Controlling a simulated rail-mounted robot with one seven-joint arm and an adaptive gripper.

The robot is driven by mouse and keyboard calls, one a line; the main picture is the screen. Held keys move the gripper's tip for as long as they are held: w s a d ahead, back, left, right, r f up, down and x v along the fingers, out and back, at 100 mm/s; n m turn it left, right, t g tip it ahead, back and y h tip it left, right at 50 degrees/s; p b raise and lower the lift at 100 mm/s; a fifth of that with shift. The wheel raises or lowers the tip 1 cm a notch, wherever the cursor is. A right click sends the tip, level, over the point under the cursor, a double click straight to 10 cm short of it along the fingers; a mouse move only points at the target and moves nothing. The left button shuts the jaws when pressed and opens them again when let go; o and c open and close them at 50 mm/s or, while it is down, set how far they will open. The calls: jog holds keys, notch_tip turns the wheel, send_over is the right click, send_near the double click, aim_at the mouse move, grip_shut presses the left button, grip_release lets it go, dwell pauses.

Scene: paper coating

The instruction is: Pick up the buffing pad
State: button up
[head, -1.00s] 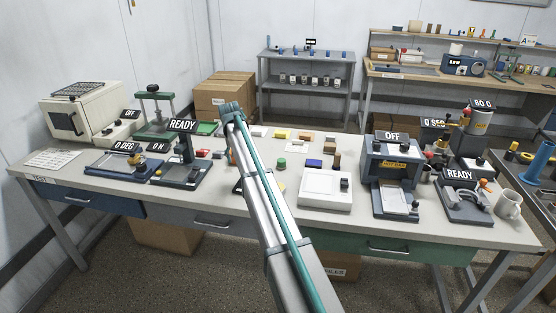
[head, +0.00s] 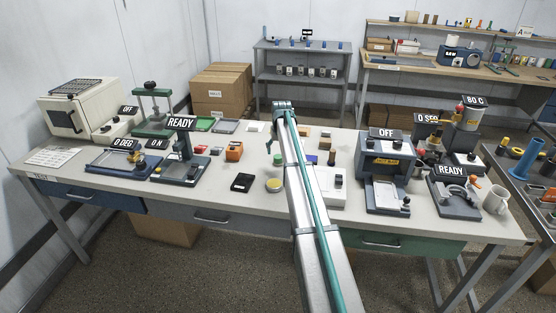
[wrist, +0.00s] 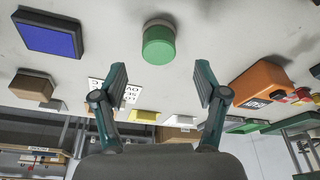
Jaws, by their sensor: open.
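A short green cylinder with a grey-brown end (wrist: 158,42) sits on the table in the wrist view; it appears to be the buffing pad, though no label confirms this. In the head view it shows as a small green shape (head: 277,160) just left of my arm. My gripper (wrist: 160,82) is open and empty, its two fingers spread wide. The cylinder lies beyond the fingertips, near the middle of the gap, with nothing touching it.
A blue-topped block (wrist: 48,35), a brown block (wrist: 32,87) and an orange device (wrist: 262,88) stand around the cylinder. A round yellow-topped tin (head: 274,185) and a black item (head: 242,182) lie nearer the front edge. Machines stand left and right; the front middle is fairly clear.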

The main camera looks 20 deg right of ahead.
aim_at(278, 156)
jog(key=shift+p+x, duration=1.15)
jog(key=shift+x, duration=1.45)
jog(key=c, duration=1.2)
jog(key=shift+c, duration=0.2)
jog(key=shift+r, duration=0.1)
jog(key=shift+r+b, duration=0.4)
jog(key=shift+b, duration=0.1)
jog(key=s+a+r+b, duration=0.3)
jog(key=s+r+b, duration=0.2)
jog(key=s+r, duration=0.7)
jog(key=shift+s, duration=0.9)
jog(key=shift+a, duration=0.1)
